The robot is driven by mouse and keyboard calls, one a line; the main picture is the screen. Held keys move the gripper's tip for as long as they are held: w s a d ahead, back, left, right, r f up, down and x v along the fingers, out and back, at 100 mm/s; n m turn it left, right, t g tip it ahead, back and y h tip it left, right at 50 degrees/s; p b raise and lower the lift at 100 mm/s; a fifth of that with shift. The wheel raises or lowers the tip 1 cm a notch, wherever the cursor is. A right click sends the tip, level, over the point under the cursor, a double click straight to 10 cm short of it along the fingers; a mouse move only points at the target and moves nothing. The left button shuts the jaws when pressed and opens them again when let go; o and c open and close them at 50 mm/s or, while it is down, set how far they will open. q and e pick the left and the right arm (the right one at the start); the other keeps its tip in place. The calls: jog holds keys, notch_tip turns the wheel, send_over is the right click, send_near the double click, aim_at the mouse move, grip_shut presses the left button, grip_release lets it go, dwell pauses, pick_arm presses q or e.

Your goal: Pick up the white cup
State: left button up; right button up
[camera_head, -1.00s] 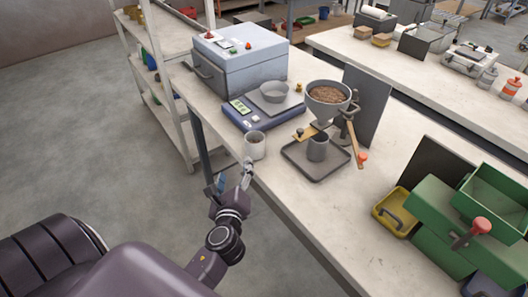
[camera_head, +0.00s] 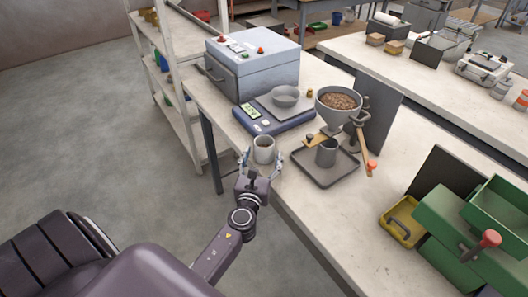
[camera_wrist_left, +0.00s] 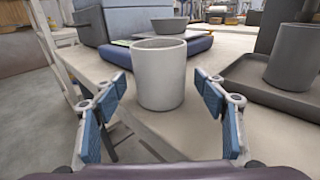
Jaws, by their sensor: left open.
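The white cup (camera_head: 264,150) stands upright near the front edge of the bench, in front of the scale. In the left wrist view the white cup (camera_wrist_left: 159,75) is centred, just beyond and between the fingers. My left gripper (camera_head: 261,164) is open, with one finger on each side of the cup. In the left wrist view the blue pads of my left gripper (camera_wrist_left: 160,100) show a gap to the cup on both sides. My right gripper is not in view.
A blue scale (camera_head: 272,119) with a grey bowl (camera_head: 285,96) stands behind the cup. A grey tray (camera_head: 325,167) with a grey cup (camera_head: 326,152) under a pellet hopper (camera_head: 338,105) is close to the right. A grey box machine (camera_head: 252,68) stands behind.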

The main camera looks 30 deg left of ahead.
pick_arm(q)
jog(key=shift+x, duration=0.95)
jog(key=shift+c, duration=0.2)
jog(key=c, duration=1.3)
